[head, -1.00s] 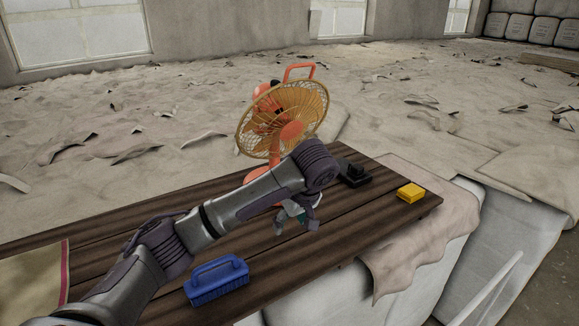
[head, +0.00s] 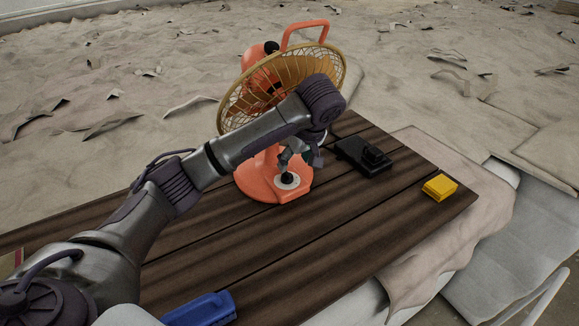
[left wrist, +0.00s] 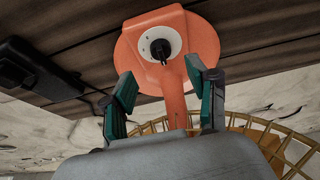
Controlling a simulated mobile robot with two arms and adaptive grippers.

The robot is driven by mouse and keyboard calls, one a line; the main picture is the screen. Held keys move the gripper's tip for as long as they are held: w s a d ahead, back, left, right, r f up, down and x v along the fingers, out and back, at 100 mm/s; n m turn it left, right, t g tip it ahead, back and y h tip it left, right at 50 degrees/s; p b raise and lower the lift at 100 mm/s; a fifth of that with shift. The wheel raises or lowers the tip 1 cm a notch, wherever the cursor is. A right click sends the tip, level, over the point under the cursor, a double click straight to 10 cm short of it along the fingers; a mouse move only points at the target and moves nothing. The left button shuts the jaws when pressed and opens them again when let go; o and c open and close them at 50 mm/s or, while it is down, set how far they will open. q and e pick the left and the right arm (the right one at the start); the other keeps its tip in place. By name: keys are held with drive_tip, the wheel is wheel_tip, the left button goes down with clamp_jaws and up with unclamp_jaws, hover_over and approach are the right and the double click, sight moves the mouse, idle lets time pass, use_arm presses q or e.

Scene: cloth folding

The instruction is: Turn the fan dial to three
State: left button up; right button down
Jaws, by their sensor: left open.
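The orange fan (head: 262,185) stands on the dark plank table, its wire cage (head: 237,103) partly hidden behind my left arm. On the fan's base is a black dial (head: 287,178) on a white round plate. The dial also shows in the left wrist view (left wrist: 160,49), beyond the fingertips. My left gripper (head: 297,157) is above the base, just over the dial, and apart from it as far as I can tell. In the left wrist view its two green-padded fingers (left wrist: 160,84) are spread open with nothing between them. My right gripper is not in view.
A black box-like object (head: 362,156) lies right of the fan, and a yellow block (head: 439,187) sits near the table's right end. A blue brush-like object (head: 203,309) lies at the front edge. The table (head: 330,235) between them is clear.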

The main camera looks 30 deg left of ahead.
sight(288, 174)
use_arm(q)
drive_tip(key=x, duration=0.7)
drive_tip(key=shift+f, duration=0.2)
drive_tip(key=shift+s, duration=0.1)
clamp_jaws()
drive_tip(key=m+h, duration=0.1)
drive_tip(key=m, duration=0.2)
drive_tip(key=shift+a+t, duration=0.15)
drive_tip(key=shift+t, duration=0.25)
drive_tip(key=shift+r, duration=0.1)
unclamp_jaws()
